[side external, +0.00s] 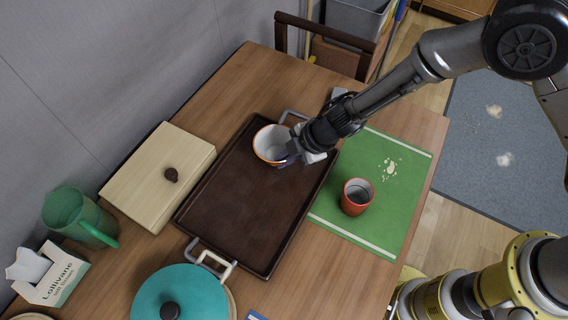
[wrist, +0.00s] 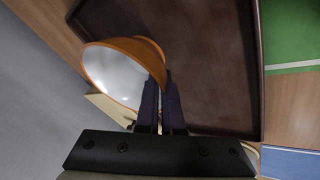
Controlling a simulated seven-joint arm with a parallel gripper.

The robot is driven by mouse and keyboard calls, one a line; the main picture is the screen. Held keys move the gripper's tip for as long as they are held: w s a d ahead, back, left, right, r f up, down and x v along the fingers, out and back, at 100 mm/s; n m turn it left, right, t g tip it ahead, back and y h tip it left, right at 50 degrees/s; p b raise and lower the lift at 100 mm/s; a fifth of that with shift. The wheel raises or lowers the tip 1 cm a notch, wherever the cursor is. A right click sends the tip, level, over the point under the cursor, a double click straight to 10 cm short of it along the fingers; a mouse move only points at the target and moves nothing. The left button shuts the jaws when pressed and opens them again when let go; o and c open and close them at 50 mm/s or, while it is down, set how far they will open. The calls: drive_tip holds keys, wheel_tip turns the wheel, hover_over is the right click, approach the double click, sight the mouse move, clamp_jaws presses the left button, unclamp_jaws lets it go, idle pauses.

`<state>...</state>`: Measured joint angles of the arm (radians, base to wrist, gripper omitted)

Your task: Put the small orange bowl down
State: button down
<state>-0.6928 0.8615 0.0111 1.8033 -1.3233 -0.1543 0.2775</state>
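The small orange bowl (side external: 270,143), white inside, is at my gripper (side external: 300,150) over the far part of the dark brown tray (side external: 215,213). In the wrist view, the bowl (wrist: 112,76) fills the upper left, with its rim at the fingers of my gripper (wrist: 160,100). The fingers are close together on the bowl's wall. The bowl appears to be above the tray (wrist: 215,60), but the gap beneath it is hidden.
An orange-red cup (side external: 357,196) stands on the green mat (side external: 345,225) right of the tray. A wooden box (side external: 150,175) with a dark knob and a green pitcher (side external: 82,218) are left. A teal lidded pot (side external: 185,290) is near the front. Most of the tray is bare.

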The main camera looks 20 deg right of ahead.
drive_tip(key=shift+f, duration=1.5)
drive_tip(key=shift+f, duration=0.1)
drive_tip(key=c, duration=1.1)
unclamp_jaws()
drive_tip(key=shift+f, duration=0.1)
drive_tip(key=shift+o, duration=0.2)
drive_tip(key=shift+d+r, duration=0.1)
drive_tip(key=shift+r, duration=0.35)
drive_tip(key=v, duration=1.1)
drive_tip(key=shift+r, duration=0.15)
drive_tip(key=shift+s+d, duration=0.1)
drive_tip(key=shift+d, duration=0.05)
